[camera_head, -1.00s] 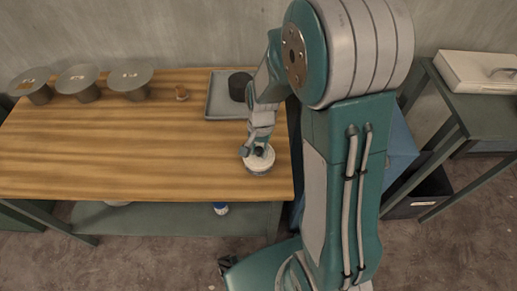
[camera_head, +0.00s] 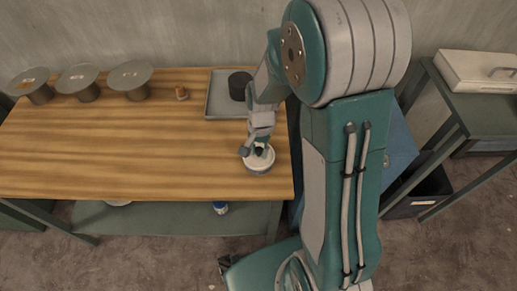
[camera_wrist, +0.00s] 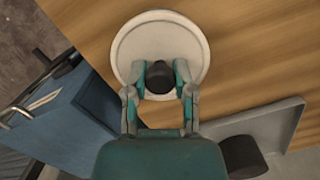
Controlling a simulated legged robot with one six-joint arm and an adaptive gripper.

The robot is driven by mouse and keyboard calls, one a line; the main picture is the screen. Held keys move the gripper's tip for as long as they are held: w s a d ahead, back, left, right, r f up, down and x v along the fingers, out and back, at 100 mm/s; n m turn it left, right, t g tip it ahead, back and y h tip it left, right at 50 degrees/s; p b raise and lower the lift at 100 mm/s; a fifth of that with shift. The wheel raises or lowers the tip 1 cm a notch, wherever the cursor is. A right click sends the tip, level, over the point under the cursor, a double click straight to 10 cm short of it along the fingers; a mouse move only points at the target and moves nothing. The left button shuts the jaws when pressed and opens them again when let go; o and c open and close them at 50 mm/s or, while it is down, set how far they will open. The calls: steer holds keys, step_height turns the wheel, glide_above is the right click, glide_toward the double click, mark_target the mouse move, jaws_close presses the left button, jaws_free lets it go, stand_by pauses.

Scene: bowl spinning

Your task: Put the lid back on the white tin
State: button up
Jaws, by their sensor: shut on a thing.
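The white tin (camera_head: 258,171) stands on the wooden table (camera_head: 130,140), near its front right corner. A pale round lid (camera_wrist: 160,38) with a dark knob (camera_wrist: 159,77) fills the wrist view's upper middle, over the tin. My gripper (camera_head: 253,152) is above the tin, pointing down. In the wrist view my gripper (camera_wrist: 160,74) has its two fingers shut on the knob from both sides. The lid looks roughly centred over the tin. I cannot tell whether it is fully seated, as the tin's wall is hidden from above.
A grey tray (camera_head: 221,97) with a dark round object (camera_head: 239,86) lies behind the tin. A small orange-brown item (camera_head: 181,92) and several grey flat-topped stands (camera_head: 130,76) are along the back. The table's middle is clear. A side table (camera_head: 485,105) holds a white case (camera_head: 478,71).

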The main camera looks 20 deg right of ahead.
steer(key=o, duration=1)
steer(key=o, duration=0.4)
steer(key=shift+r, duration=0.1)
steer(key=shift+r, duration=3.45)
jaws_close()
